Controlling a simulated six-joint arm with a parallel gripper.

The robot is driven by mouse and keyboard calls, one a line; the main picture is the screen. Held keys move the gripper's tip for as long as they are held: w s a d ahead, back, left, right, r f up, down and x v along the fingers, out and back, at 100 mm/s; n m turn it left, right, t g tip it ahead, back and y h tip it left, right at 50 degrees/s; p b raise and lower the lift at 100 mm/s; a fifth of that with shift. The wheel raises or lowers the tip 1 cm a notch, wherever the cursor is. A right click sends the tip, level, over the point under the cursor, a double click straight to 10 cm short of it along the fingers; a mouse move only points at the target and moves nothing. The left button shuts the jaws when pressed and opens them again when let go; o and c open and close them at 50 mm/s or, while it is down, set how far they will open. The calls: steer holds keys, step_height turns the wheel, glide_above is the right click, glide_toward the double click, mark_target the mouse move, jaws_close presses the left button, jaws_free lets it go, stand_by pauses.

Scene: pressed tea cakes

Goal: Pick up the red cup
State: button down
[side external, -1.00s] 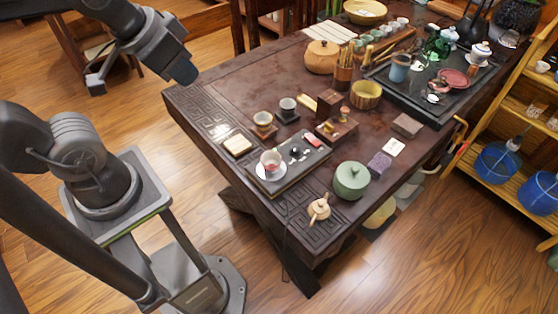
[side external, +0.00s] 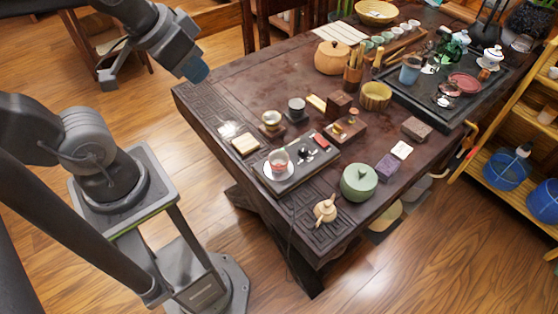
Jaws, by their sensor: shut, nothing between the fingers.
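The red cup (side external: 279,159), small with a pale rim, stands upright on a white saucer (side external: 267,172). The saucer is on a dark tray (side external: 302,174) near the front left of the dark wooden table. My gripper (side external: 195,70) hangs at the upper left, beside the table's left corner and well away from the cup. It appears shut and empty; its fingertips are small and hard to make out. Nothing hides the cup.
Two small cups (side external: 271,119) (side external: 296,107) stand behind the red cup. A green lidded pot (side external: 359,181) and a small beige teapot (side external: 325,210) are to its right and front. Small items lie on the tray. The table's left part is mostly clear.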

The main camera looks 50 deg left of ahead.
steer(key=c, duration=1.8)
jaws_free()
steer(key=o, duration=1.5)
steer(key=shift+c, duration=0.2)
steer(key=n+g, duration=0.6)
steer(key=n, duration=0.7)
glide_above(279, 158)
steer(key=s+d, duration=0.1)
steer(key=d, duration=0.1)
step_height(279, 158, down, 15)
steer(key=shift+n, duration=0.3)
step_height(279, 158, down, 8)
steer(key=shift+s+r, duration=0.1)
steer(key=shift+s, duration=0.05)
steer(key=shift+a+f, duration=0.2)
steer(key=shift+f, duration=2.95)
